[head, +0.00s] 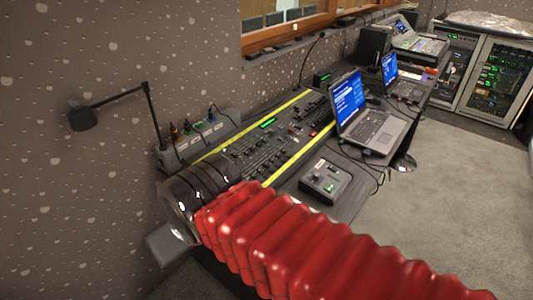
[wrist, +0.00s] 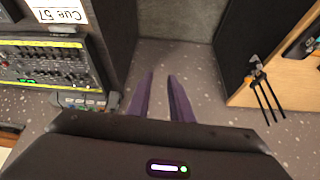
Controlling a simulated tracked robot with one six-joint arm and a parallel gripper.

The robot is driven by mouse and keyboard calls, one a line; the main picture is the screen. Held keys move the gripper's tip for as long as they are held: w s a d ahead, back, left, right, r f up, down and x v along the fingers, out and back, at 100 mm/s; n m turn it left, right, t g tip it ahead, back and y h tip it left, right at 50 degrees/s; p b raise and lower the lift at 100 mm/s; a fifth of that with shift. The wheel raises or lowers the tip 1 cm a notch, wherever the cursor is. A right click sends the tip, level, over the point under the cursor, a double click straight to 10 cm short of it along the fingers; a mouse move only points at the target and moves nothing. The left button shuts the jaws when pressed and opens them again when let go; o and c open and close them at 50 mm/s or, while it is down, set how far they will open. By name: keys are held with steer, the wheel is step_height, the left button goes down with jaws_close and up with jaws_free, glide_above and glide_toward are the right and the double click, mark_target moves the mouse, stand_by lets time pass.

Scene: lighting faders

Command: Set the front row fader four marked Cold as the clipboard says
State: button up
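The lighting desk (head: 265,150) runs along the wall in the head view, with rows of small faders and yellow strips along its edges. The front row and its fader marked Cold are too small to pick out. A panel with faders (wrist: 45,65) shows at the left of the wrist view. In the head view my red arm covers the desk's near end, and the fingers are hidden.
A small control box (head: 325,182) sits on the desk's right side. Two laptops (head: 368,125) (head: 402,82) stand farther back. A black lamp (head: 84,117) juts from the left wall. Equipment racks (head: 495,75) stand at the far right. Carpet at right is clear.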

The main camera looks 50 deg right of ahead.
steer(key=shift+w, duration=0.1)
steer(key=w+d+r+g, duration=0.1)
steer(key=w+d+r, duration=0.1)
steer(key=w+d, duration=0.8)
steer(key=n, duration=0.1)
glide_above(261, 170)
steer(key=s, duration=0.4)
step_height(261, 170, down, 18)
steer(key=shift+w+d+r+g, duration=0.2)
steer(key=shift+w+r+g, duration=0.05)
steer(key=shift+g, duration=0.15)
steer(key=shift+f, duration=0.15)
steer(key=shift+x, duration=4.35)
